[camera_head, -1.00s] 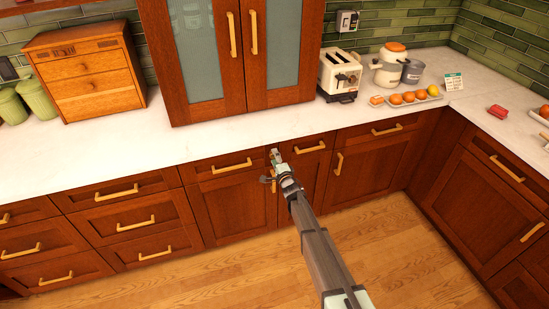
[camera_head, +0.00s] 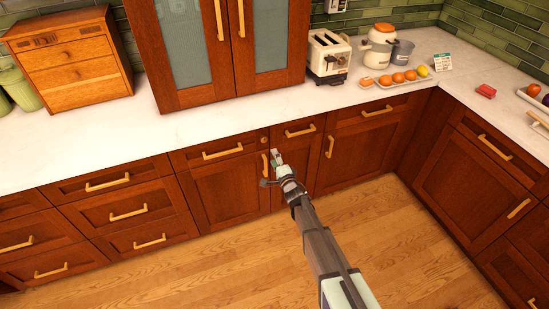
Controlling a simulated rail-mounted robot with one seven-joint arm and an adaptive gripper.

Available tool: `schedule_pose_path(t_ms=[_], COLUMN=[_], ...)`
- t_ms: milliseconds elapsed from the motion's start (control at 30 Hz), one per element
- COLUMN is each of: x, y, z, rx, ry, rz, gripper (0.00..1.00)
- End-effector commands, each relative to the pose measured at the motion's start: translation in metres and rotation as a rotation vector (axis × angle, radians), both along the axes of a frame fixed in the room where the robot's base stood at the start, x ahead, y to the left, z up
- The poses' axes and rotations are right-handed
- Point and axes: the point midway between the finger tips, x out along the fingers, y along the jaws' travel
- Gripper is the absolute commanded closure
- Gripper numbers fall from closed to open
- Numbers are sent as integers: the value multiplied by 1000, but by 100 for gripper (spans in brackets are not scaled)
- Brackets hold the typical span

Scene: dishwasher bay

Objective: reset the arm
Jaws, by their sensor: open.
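My gripper (camera_head: 271,168) is at the end of my arm, in the middle of the view, in front of the lower cabinet doors. It is small in the picture; its jaws are open and I see nothing held in them. It is close to the vertical handle (camera_head: 265,165) of a lower cabinet door (camera_head: 229,192); I cannot tell whether they touch. My arm reaches up from the lower right of the middle, over the wooden floor.
The white counter (camera_head: 205,127) runs above closed drawers and doors. On it stand a wooden drawer box (camera_head: 83,77), a toaster (camera_head: 329,58), a pot (camera_head: 377,47), a tray with oranges and a lemon (camera_head: 395,83), and a red item (camera_head: 486,91). The wooden floor (camera_head: 190,270) is clear.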

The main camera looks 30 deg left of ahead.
Motion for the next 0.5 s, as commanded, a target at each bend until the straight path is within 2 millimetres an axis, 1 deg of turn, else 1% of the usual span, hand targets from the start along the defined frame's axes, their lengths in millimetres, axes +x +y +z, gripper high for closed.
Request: schedule_pose_path(t_ms=[200,300,367,467,500], x=[0,1,3,8,7], y=[0,0,-3,-13,-21], z=[0,-2,-9,-30,-40], rx=[-4,-50,-118,-296,-389], ry=[-5,-42,-70,-113,-125], rz=[0,-4,-16,-48,-58], gripper=[42,42,42,42,42])
